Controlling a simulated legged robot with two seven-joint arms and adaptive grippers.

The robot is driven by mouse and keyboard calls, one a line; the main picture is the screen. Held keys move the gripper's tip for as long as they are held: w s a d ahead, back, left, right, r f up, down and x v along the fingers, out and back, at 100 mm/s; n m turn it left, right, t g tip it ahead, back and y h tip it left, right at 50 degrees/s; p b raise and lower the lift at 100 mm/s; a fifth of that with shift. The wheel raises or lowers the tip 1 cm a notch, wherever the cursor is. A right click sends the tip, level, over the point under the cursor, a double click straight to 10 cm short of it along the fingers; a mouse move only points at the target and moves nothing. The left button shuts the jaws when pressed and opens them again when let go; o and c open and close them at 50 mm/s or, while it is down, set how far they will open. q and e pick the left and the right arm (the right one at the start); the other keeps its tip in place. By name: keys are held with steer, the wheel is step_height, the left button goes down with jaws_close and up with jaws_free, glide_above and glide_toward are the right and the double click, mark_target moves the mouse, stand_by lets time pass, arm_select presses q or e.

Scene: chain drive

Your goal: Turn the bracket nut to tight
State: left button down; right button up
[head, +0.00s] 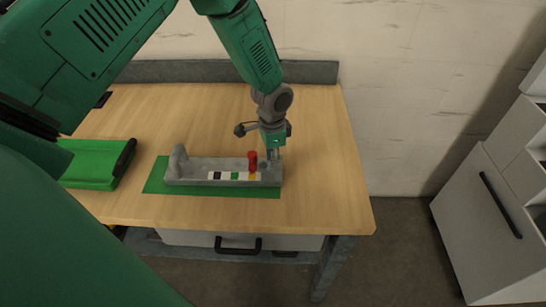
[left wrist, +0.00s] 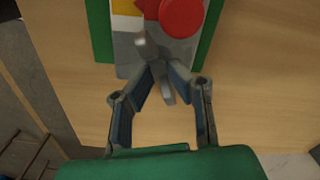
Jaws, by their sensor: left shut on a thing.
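The grey bracket base (head: 205,164) lies on a green mat on the wooden table. A red knob (head: 252,160) stands upright near its right end, and its round top shows in the left wrist view (left wrist: 182,15). A red pointer beside the knob lies by the yellow patch (left wrist: 126,6). My left gripper (head: 275,154) is at the base's right end, pointing down. In the left wrist view its fingertips (left wrist: 158,72) are closed on a grey bar-like piece (left wrist: 154,62), seemingly the bracket nut. The fingers partly hide it. My right gripper is not in view.
White, black, green and yellow patches (head: 235,176) run along the base's front. A green tray (head: 92,163) with a dark handle is at the left. The table (head: 325,190) is clear to the right. A drawer handle (head: 238,246) sits below the front edge.

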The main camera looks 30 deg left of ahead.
arm_select(q)
steer(key=m, duration=0.5)
stand_by(0.5)
steer(key=c, duration=1.5)
jaws_free()
steer(key=shift+c, duration=0.2)
steer(key=shift+r, duration=0.1)
steer(key=shift+r, duration=0.35)
step_height(320, 180, up, 11)
